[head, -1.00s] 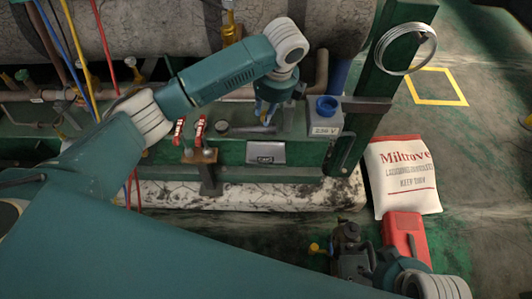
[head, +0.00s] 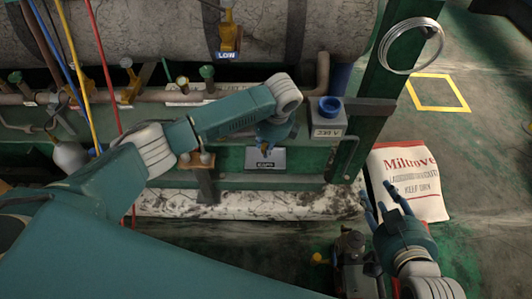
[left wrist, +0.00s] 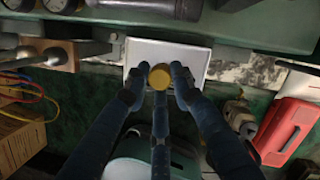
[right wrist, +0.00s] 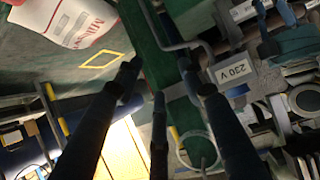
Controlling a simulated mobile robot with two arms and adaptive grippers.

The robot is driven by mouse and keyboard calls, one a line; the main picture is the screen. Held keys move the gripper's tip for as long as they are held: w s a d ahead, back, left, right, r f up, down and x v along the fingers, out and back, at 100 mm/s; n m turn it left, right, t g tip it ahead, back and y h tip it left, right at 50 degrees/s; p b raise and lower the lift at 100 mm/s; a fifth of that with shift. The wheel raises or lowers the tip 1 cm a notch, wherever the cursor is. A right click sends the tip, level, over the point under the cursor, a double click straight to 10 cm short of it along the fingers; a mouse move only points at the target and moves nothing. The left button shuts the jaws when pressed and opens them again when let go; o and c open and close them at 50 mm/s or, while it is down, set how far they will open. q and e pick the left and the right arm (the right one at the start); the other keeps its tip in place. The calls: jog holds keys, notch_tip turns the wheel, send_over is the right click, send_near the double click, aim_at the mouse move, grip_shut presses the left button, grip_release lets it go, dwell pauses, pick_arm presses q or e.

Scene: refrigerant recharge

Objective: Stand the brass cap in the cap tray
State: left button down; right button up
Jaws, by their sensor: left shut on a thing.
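The brass cap (left wrist: 159,77) is held between the fingertips of my left gripper (left wrist: 157,84). My right gripper (head: 382,198) is open and empty, beside the white sack. Its spread fingers also show in the right wrist view (right wrist: 163,82).
A grey 230 V box (head: 328,121) with a blue top stands right of the tray. A green post (head: 385,70) rises beyond it. The white sack (head: 415,178) lies on the floor at right. A dark pump-like unit (head: 352,262) is below my right gripper.

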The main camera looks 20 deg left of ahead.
aim_at(266, 160)
pick_arm(q)
notch_tip(266, 160, down, 3)
jog(key=shift+f+b, duration=0.2)
jog(key=shift+b, duration=0.4)
pick_arm(e)
jog(key=w+a+r+t+y, duration=0.1)
jog(key=w+r+t, duration=0.2)
jog(key=r, duration=0.3)
jog(key=shift+w+a+r, duration=0.15)
jog(key=shift+a+r, duration=0.05)
jog(key=shift+a, duration=0.15)
pick_arm(q)
jog(key=shift+f, duration=0.15)
pick_arm(e)
jog(key=shift+f, duration=0.1)
pick_arm(q)
jog(key=c, duration=1.7)
grip_release()
jog(key=shift+c, duration=0.2)
pick_arm(e)
jog(key=shift+f, duration=0.1)
